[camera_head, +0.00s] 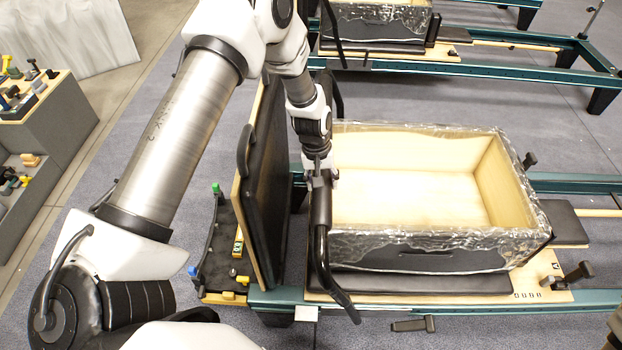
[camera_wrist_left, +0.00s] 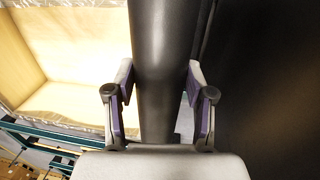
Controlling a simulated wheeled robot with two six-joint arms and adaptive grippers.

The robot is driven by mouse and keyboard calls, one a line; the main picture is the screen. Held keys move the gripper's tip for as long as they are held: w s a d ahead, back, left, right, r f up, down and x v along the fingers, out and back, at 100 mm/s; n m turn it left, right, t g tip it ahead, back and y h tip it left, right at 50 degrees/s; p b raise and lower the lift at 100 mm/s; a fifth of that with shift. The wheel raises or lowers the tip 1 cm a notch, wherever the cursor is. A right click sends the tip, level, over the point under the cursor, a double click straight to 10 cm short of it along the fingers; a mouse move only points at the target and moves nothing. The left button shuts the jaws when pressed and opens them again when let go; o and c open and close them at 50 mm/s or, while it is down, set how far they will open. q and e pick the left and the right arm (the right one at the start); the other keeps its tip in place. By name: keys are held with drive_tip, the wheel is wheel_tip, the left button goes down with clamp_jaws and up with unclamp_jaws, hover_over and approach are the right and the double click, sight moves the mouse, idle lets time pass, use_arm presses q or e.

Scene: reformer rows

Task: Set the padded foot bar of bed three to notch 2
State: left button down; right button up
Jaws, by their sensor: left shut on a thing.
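The padded foot bar (camera_head: 321,220) is a black tube across the near reformer bed, beside a wooden box. My left arm reaches down from above, and its gripper (camera_head: 319,170) is at the middle of the bar. In the left wrist view the thick black bar (camera_wrist_left: 165,50) runs between the two purple-lined fingers of the gripper (camera_wrist_left: 160,100), which is shut on it. The bar's lower end bends down toward the teal rail (camera_head: 420,303) at the front. The notches that set the bar cannot be made out.
An upright black padded board (camera_head: 272,190) stands just left of the bar. The wooden box (camera_head: 430,245), wrapped in clear film, sits close to its right on the bed. Another bed (camera_head: 480,62) lies behind. A grey shelf unit (camera_head: 45,130) with small parts stands at left.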

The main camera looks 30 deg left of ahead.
use_arm(q)
drive_tip(key=w+d+r+b, duration=0.1)
drive_tip(key=w+d, duration=0.5)
drive_tip(key=d, duration=0.3)
drive_tip(key=shift+d+r+y, duration=0.25)
drive_tip(key=shift+r+y, duration=0.05)
drive_tip(key=shift+r, duration=0.1)
drive_tip(key=shift+c, duration=2.1)
unclamp_jaws()
wheel_tip(320, 180, up, 12)
drive_tip(key=shift+s+a, duration=0.2)
drive_tip(key=shift+a, duration=0.1)
drive_tip(key=shift+f, duration=0.1)
